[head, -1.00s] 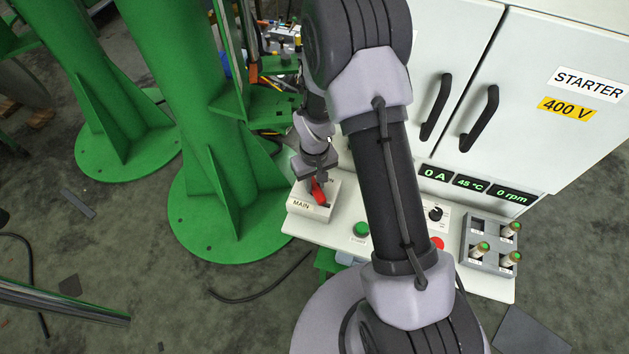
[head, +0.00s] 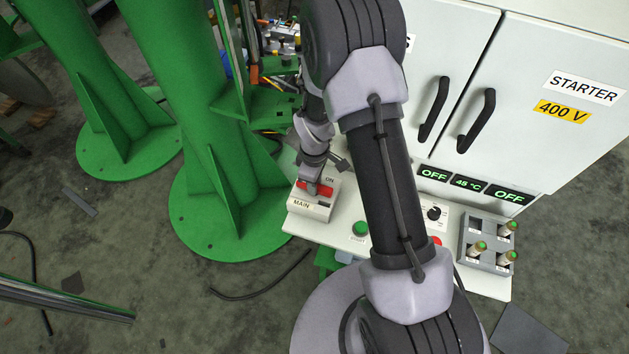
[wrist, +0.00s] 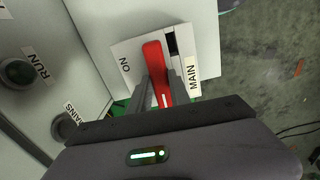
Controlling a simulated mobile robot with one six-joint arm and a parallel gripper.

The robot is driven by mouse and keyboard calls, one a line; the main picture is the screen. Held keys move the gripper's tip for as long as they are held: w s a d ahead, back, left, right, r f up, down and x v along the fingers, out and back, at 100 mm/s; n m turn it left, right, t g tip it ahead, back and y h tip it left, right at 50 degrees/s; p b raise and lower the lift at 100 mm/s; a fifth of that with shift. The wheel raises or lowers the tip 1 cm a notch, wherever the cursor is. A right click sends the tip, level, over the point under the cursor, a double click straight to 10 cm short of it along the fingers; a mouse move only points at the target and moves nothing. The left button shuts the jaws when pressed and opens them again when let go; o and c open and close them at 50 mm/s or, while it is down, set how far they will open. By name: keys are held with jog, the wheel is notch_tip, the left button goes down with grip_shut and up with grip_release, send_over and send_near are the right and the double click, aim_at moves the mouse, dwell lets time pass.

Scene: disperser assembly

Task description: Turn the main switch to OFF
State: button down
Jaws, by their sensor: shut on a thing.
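The main switch is a white box (head: 308,206) marked MAIN and ON, at the left end of the white panel. Its red handle (head: 318,188) now lies crosswise on the box in the head view. In the wrist view the red handle (wrist: 155,62) runs from between my fingers toward the top of the box, beside a dark slot. My gripper (wrist: 157,92) is shut on the red handle, one finger on each side. In the head view my gripper (head: 312,187) comes down onto the box from above, and the arm hides part of the panel.
The panel also carries a green button (head: 360,229), a dark knob (head: 434,213), a red button (head: 435,241) and a grey fuse tray (head: 487,244). The displays (head: 470,184) read OFF, 45 °C and OFF. A green column (head: 200,150) stands close on the left.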

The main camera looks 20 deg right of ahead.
jog(key=shift+n, duration=0.3)
dwell(0.4)
jog(key=c, duration=1.2)
grip_release()
notch_tip(320, 180, up, 18)
jog(key=p, duration=0.5)
jog(key=shift+f+p, duration=0.25)
jog(key=shift+p, duration=0.05)
